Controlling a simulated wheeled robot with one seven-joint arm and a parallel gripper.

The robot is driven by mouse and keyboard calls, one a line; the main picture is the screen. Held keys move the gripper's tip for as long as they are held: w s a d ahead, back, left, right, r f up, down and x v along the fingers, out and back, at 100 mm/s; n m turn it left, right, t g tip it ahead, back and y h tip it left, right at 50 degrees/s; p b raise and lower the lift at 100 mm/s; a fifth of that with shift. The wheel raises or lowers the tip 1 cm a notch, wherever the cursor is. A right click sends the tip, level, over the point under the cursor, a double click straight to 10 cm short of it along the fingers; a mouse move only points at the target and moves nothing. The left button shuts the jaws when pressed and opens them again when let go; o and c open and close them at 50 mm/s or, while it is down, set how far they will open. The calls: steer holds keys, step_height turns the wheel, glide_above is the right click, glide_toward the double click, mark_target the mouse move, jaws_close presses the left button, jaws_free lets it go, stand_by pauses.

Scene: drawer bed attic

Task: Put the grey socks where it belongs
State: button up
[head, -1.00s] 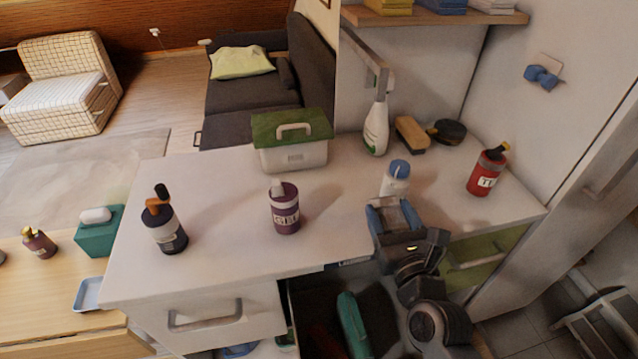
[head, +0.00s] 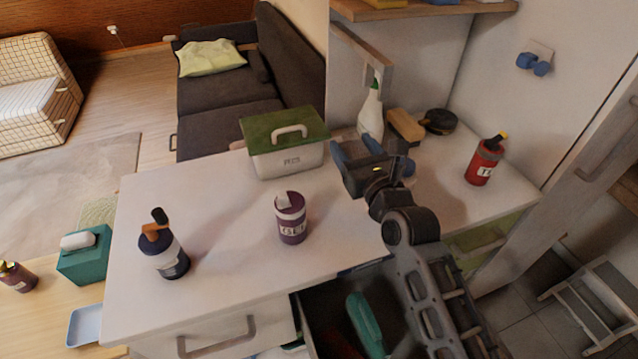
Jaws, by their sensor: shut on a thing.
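My gripper (head: 357,152) is raised above the white counter (head: 225,235), in front of the spray bottle and to the right of the green-lidded box. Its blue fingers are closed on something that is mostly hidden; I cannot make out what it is. I cannot pick out the grey socks for certain in the head view. An open dark drawer (head: 312,322) below the counter holds a teal item (head: 366,324); my arm hides part of its inside.

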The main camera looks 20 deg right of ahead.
steer(key=shift+w+d+f, duration=0.1)
steer(key=shift+w+f, duration=0.1)
step_height(320, 180, down, 2)
steer(key=shift+f, duration=0.15)
step_height(320, 180, down, 2)
steer(key=shift+f, duration=0.2)
step_height(320, 180, down, 5)
steer(key=b, duration=0.4)
steer(key=shift+r+b, duration=0.15)
steer(key=shift+b, duration=0.25)
steer(key=shift+r, duration=0.1)
steer(key=o, duration=0.6)
steer(key=shift+f, duration=0.2)
steer(key=o, duration=0.5)
steer(key=shift+c, duration=0.2)
